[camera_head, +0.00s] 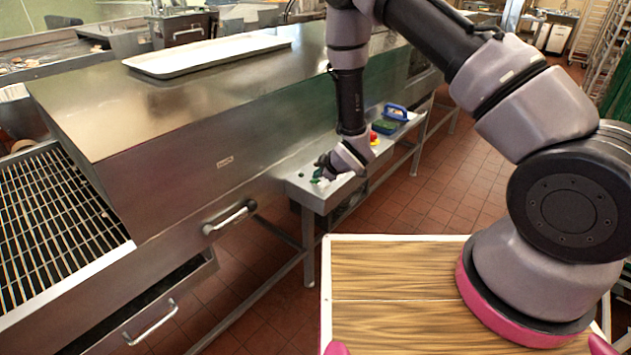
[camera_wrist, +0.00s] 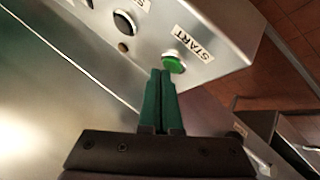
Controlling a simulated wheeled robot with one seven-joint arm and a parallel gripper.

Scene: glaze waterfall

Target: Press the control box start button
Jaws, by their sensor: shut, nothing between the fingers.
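The control box (camera_head: 301,187) is a metal shelf-like box along the side of the big steel machine. In the wrist view its face (camera_wrist: 225,30) carries a green start button (camera_wrist: 173,64) with a "START" label (camera_wrist: 195,44) beside it. My gripper (camera_wrist: 160,72) has green fingers that are shut and empty. Their tips point at the green button and appear right by its edge; I cannot tell whether they touch it. In the head view my gripper (camera_head: 318,177) is low over the near end of the box, and the start button is hard to make out there.
In the head view a red and yellow emergency stop (camera_head: 374,138) and a blue-handled item (camera_head: 396,112) are beyond my wrist. The machine hood (camera_head: 190,100) carries a white tray (camera_head: 207,57). Tiled floor (camera_head: 440,180) is clear on the right.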

